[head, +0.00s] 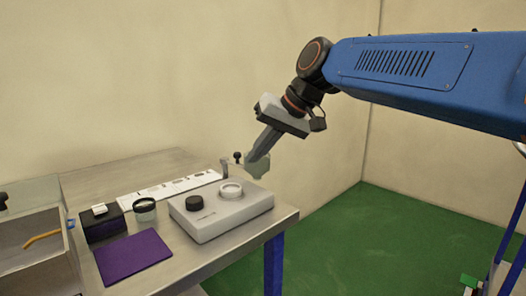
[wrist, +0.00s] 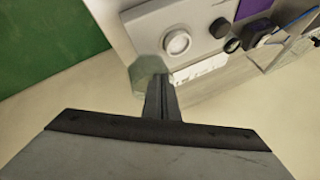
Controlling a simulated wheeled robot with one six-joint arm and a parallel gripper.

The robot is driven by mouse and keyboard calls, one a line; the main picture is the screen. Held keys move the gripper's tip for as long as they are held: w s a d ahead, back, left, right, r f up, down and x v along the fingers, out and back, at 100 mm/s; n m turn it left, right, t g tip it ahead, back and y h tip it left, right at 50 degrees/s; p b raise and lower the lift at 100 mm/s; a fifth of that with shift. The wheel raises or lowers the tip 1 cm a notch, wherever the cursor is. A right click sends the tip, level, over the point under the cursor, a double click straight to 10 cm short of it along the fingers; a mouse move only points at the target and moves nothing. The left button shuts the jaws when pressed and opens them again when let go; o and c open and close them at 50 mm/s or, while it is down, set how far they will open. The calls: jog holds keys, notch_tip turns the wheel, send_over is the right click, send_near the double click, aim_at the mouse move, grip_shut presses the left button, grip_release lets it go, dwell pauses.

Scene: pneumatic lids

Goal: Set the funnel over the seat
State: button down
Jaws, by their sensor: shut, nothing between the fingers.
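A grey box-shaped unit (head: 218,216) stands near the table's right end, with a white ring seat (head: 231,190) and a black knob (head: 194,203) on top. The ring also shows in the wrist view (wrist: 177,42). A pale, see-through greenish piece (head: 259,168), possibly the funnel, is right at my fingertips; it also shows in the wrist view (wrist: 147,70). I cannot tell whether it touches the fingers. My gripper (head: 257,157) is shut and empty, pointing down behind and right of the ring. Its fingers show in the wrist view (wrist: 160,76).
A white strip (head: 170,188) with grey markings lies behind the unit. A small black-topped jar (head: 145,209), a black box (head: 102,222) and a purple mat (head: 132,256) are to the left. A clear-walled bin (head: 35,245) is at far left.

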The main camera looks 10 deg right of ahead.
jog(key=shift+s+a+m+t+h, duration=0.3)
jog(key=shift+s+a+m, duration=0.15)
jog(key=shift+a+m, duration=0.3)
jog(key=shift+s+a+m+t+h, duration=0.3)
jog(key=shift+s+a+m, duration=0.15)
jog(key=shift+a+m, duration=0.25)
jog(key=shift+s+a, duration=0.2)
jog(key=shift+a, duration=0.35)
jog(key=shift+s+a, duration=0.15)
jog(key=shift+a, duration=0.4)
jog(key=shift+s+a, duration=0.15)
jog(key=shift+a, duration=1.1)
